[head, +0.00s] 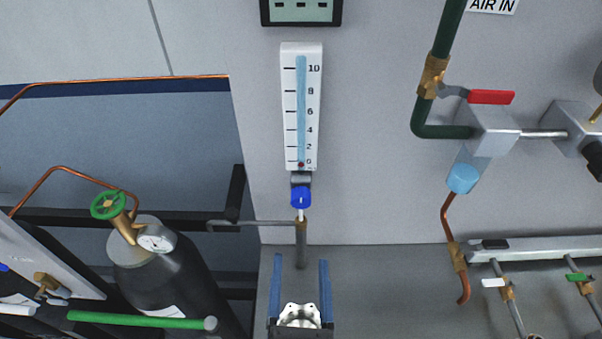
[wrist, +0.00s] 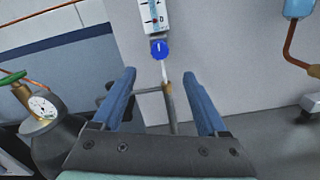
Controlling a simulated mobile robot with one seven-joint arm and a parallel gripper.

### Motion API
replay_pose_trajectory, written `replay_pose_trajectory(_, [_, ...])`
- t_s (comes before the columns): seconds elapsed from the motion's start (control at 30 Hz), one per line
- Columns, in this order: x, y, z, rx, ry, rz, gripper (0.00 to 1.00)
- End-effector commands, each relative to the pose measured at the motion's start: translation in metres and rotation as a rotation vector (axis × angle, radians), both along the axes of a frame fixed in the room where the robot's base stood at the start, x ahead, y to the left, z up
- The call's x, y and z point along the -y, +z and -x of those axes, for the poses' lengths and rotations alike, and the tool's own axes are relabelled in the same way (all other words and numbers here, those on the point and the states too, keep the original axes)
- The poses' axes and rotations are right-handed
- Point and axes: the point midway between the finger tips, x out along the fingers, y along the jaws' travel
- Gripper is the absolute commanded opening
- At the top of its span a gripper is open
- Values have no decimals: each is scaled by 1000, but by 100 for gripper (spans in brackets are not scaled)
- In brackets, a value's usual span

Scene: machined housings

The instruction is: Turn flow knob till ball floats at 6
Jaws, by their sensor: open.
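The flow meter (head: 287,105) is a white upright panel on the grey wall with a pale blue tube and a scale from 0 to 10. A small dark red ball (head: 301,165) sits at the bottom of the tube, near 0. The blue flow knob (head: 301,196) is just below the meter; it also shows in the wrist view (wrist: 159,49). My gripper (head: 301,264) is open and empty, below the knob and apart from it. In the wrist view the knob appears beyond and between the two blue fingers (wrist: 167,74).
A thin pipe (head: 301,245) hangs below the knob with a side arm to the left. A dark gas cylinder (head: 180,275) with a green handwheel (head: 108,205) stands at left. A red-handled valve (head: 490,97) and a rail (head: 540,248) are at right.

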Motion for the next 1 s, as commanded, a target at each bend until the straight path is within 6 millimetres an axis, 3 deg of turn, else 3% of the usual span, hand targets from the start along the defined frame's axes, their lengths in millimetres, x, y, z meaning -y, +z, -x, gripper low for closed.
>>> replay_pose_trajectory(0.17, [-1, 1, -8, -5, 3, 16, 76])
replay_pose_trajectory(0.7, [0, 1, -96, -4, 2, 12, 76])
replay_pose_trajectory(1.0, [0, -1, -125, -4, 2, 12, 76])
